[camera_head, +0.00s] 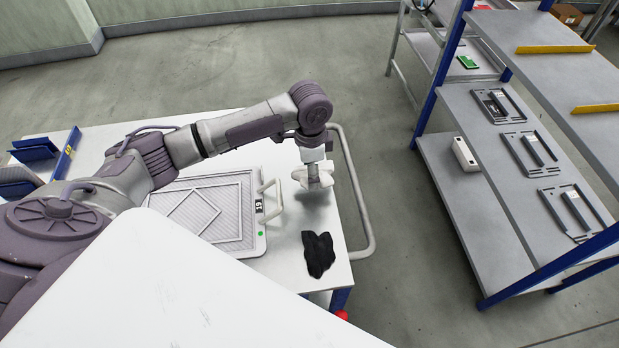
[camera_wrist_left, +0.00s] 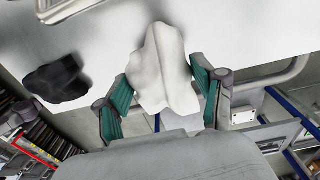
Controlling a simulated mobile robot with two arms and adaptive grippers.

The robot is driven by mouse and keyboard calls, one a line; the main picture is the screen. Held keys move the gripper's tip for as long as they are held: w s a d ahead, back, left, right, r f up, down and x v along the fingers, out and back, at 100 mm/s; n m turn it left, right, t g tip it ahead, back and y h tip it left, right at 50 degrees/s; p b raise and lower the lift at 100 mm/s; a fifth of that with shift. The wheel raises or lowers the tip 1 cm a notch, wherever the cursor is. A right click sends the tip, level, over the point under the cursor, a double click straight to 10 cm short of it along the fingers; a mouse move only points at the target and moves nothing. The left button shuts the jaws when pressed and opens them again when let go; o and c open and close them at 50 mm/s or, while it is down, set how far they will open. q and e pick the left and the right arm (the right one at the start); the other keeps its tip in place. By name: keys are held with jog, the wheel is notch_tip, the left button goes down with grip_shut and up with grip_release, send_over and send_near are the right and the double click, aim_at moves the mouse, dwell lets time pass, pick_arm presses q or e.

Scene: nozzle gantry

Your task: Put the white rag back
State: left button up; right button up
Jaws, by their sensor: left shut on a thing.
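The white rag (camera_wrist_left: 160,70) is bunched between the two green-padded fingers of my left gripper (camera_wrist_left: 160,95) in the left wrist view. In the head view my left gripper (camera_head: 315,180) points down over the right end of the white table (camera_head: 305,215), with the rag (camera_head: 300,177) showing pale at its fingers. The gripper is shut on the rag. Whether the rag touches the table is hard to tell. My right gripper is not in view.
A black rag (camera_head: 318,253) lies on the table near the gripper; it also shows in the left wrist view (camera_wrist_left: 57,80). A metal rail (camera_head: 358,195) runs along the table's end. Shelving (camera_head: 450,190) stands at the right.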

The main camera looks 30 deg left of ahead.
pick_arm(q)
jog(key=shift+a+f, duration=0.2)
jog(key=shift+f, duration=1.95)
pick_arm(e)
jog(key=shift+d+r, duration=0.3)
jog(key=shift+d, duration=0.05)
pick_arm(q)
jog(key=shift+f, duration=0.15)
jog(key=o, duration=1.1)
notch_tip(320, 180, up, 12)
jog(key=shift+a+r, duration=0.1)
jog(key=shift+r, duration=0.05)
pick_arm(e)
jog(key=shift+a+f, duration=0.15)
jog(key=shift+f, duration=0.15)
